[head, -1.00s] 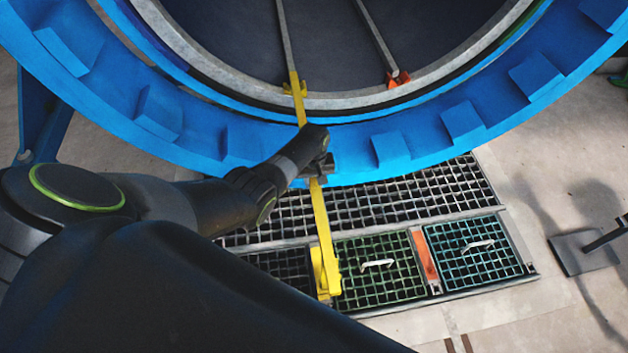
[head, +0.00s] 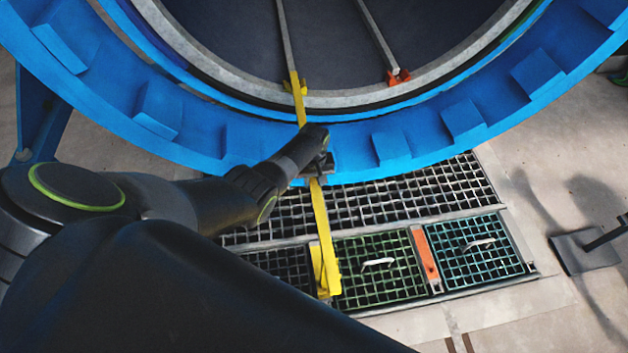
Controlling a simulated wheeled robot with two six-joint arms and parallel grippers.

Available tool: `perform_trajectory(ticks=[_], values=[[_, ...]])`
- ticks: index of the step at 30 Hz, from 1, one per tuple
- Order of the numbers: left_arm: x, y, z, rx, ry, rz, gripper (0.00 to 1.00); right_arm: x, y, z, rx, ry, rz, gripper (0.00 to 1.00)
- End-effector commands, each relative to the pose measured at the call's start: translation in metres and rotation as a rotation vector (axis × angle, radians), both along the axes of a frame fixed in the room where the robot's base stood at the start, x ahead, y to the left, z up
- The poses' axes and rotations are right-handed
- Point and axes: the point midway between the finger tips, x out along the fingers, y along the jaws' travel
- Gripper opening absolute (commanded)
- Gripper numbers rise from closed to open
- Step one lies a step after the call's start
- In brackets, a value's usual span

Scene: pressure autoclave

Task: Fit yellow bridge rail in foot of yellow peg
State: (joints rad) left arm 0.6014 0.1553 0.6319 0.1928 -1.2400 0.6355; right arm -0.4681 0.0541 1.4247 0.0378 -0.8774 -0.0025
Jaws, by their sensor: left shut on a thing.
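The yellow bridge rail (head: 322,225) is a long bar running from the autoclave mouth down over the floor grating. My left gripper (head: 318,168) is shut on it near its middle, in front of the blue ring. The rail's far end meets a yellow peg (head: 293,87) at the lower rim of the opening, in line with a grey inner rail. Its near end lies by a yellow foot piece (head: 319,268) at the grating; I cannot tell whether it is seated there. The gripper hides part of the rail. My right gripper is not in view.
The blue autoclave ring (head: 240,142) with its lugs curves close around my left gripper. A red-orange peg (head: 398,77) sits right of the yellow one. Orange bar (head: 425,254) and handled grating panels (head: 385,285) lie below. A dark stand (head: 588,250) stands at right.

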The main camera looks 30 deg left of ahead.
Motion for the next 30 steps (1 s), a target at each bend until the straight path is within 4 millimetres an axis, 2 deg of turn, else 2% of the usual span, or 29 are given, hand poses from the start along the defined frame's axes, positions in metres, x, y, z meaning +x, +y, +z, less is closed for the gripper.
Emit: perform_trajectory(ticks=[30], values=[[-0.001,-0.001,-0.014,-0.002,0.003,0.000,0.00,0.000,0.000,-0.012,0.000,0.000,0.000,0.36]])
